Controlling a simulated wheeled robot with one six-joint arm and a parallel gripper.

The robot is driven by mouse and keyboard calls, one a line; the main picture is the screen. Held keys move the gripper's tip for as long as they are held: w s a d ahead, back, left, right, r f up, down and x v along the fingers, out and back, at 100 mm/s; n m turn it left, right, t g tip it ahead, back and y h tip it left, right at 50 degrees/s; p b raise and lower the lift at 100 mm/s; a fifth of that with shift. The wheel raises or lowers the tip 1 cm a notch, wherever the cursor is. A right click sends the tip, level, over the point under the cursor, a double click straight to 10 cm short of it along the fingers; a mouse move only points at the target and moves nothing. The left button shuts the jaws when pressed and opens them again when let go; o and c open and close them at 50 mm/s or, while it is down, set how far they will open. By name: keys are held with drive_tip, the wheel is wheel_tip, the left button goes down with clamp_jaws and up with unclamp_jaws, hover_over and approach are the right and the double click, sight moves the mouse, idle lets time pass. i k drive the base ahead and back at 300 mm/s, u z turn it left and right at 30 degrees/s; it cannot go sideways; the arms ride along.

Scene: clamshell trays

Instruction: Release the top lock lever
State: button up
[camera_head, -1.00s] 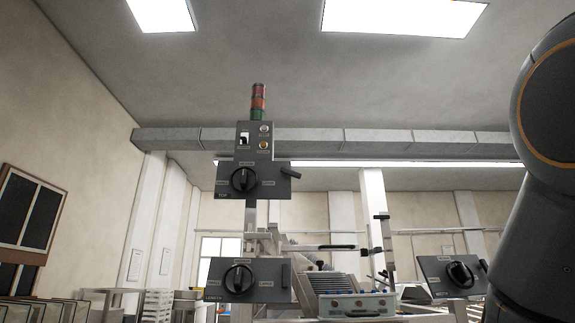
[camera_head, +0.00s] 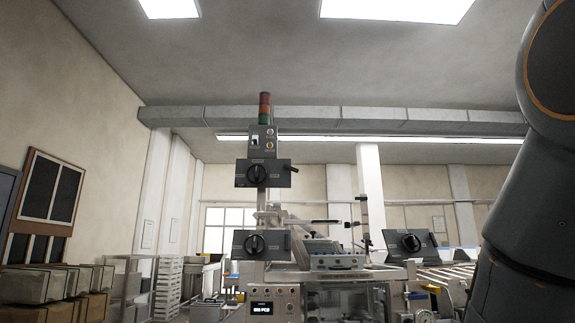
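The machine (camera_head: 330,277) stands ahead, right of centre low in the head view. Its upper dark panel (camera_head: 244,180) carries a round black knob (camera_head: 257,174) and a small dark lever (camera_head: 291,168) at its right edge. A lower dark panel (camera_head: 240,253) has a similar knob (camera_head: 254,244) and an upright lever at its right. A third panel (camera_head: 427,240) with a knob sits tilted at the right. Labels are too small to read, so I cannot confirm which lever is the top lock. My gripper is outside the view; only my dark arm shows at right.
A red, orange and green signal tower (camera_head: 265,109) tops the machine. Stacked boxes (camera_head: 60,283) stand at lower left, beside shelving and white trays (camera_head: 168,279). A roller conveyor (camera_head: 455,275) runs at the right. Floor in front is out of view.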

sight(286, 167)
drive_tip(key=u, duration=0.85)
drive_tip(key=i, duration=1)
